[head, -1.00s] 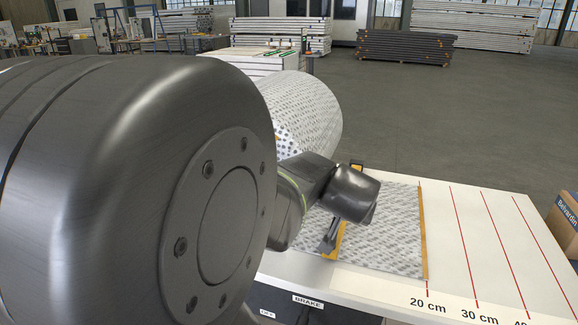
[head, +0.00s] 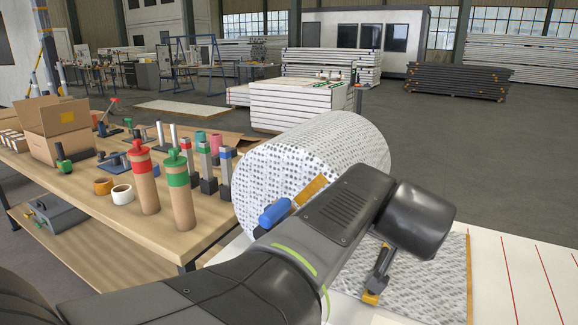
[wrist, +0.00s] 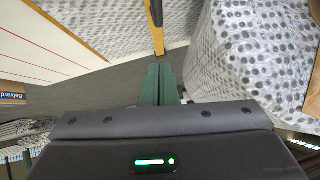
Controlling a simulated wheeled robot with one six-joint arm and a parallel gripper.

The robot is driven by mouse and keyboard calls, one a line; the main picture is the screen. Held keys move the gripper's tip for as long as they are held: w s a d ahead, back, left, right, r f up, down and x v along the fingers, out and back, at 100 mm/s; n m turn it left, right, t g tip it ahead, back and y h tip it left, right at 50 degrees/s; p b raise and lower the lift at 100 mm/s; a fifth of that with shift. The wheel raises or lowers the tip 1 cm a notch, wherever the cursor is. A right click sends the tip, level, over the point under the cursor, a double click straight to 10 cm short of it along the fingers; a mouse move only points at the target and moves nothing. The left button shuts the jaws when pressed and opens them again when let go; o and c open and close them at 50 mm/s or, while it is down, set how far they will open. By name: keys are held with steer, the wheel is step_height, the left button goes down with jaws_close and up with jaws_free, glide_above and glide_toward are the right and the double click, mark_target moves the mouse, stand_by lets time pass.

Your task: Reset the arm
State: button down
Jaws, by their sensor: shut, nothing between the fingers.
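My gripper shows in the wrist view as two dark green fingers (wrist: 160,72) pressed together, with nothing between them. In the head view my dark arm reaches across the lower middle to a black wrist joint; the fingers cannot be made out there. The wrist view shows a patterned sheet (wrist: 108,28) beyond the fingertips and a large patterned roll (wrist: 245,50) to the right.
A dark tool with yellow parts (head: 379,268) lies on the sheet. A blue-handled thing (head: 275,212) is beside the roll, close to my arm. At left a wooden bench (head: 100,215) holds red (head: 145,180) and green (head: 180,190) topped bottles and a carton (head: 58,128). Open floor lies behind.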

steer(key=b, duration=0.2)
glide_toward(383, 257)
steer(key=w+d, duration=0.2)
steer(key=w, duration=0.1)
steer(key=f, duration=0.1)
steer(key=w+f+b, duration=0.1)
steer(key=shift+f, duration=0.3)
steer(key=shift+a+f+b, duration=0.2)
steer(key=shift+f+b, duration=0.2)
steer(key=shift+f, duration=0.3)
